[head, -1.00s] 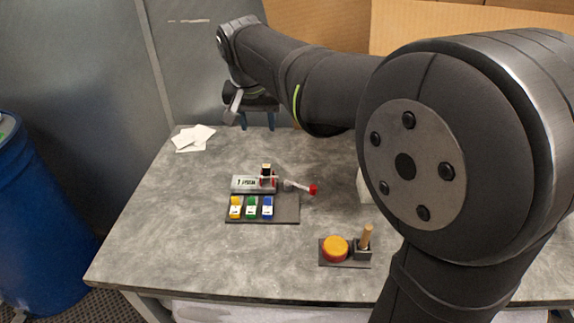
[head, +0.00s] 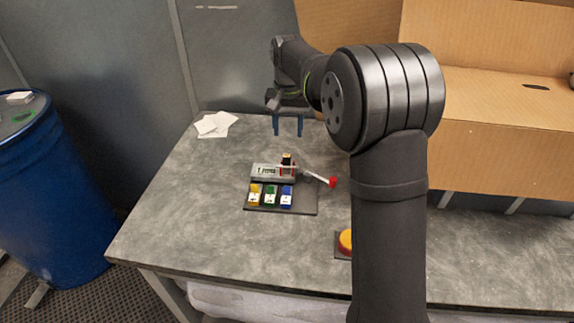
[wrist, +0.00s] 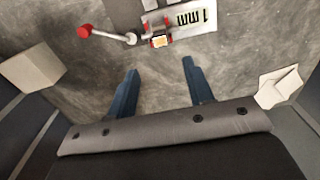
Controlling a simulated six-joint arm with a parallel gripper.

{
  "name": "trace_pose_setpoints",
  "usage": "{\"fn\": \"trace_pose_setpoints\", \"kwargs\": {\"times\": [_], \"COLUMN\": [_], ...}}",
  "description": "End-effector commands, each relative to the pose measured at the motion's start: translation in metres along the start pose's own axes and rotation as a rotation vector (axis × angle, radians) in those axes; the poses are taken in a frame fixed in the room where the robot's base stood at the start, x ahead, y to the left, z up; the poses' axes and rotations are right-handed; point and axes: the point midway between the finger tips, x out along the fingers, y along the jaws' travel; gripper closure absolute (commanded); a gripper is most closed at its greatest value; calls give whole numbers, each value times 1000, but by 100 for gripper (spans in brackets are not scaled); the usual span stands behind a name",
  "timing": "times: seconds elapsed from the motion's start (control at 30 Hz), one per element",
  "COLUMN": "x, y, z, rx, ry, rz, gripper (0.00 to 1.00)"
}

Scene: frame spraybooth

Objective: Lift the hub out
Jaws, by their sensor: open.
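No part is clearly marked as the hub. A small dark block with a pale gold top (head: 287,157) stands upright in a grey labelled fixture (head: 262,170), with red parts beside it, and may be the hub. The block also shows in the wrist view (wrist: 159,41). A lever with a red knob (head: 331,182) reaches out to the right of the fixture. My gripper (head: 288,132) is open and empty, its two blue fingers above and behind the block. In the wrist view my gripper's fingertips (wrist: 160,66) are apart, with bare table between them.
A dark board (head: 306,203) with yellow, green and blue pieces lies in front of the fixture. An orange button (head: 346,240) is partly hidden by my arm. White papers (head: 214,124) lie at the back left. A pale box (wrist: 32,68) shows in the wrist view.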

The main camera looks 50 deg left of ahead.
Motion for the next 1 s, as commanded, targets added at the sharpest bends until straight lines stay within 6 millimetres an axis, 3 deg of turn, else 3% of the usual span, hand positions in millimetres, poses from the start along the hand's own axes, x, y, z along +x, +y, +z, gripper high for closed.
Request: {"fn": "trace_pose_setpoints", "kwargs": {"times": [0.13, 0.43, 0.7, 1.0], "x": [28, 52, 90, 96], "y": [0, -1, -2, -2], "z": [1, 2, 8, 7], "rx": [0, 0, 0, 0], "ry": [-2, -2, -1, 2], "rz": [1, 1, 0, -1], "gripper": [53, 53, 53, 53]}}
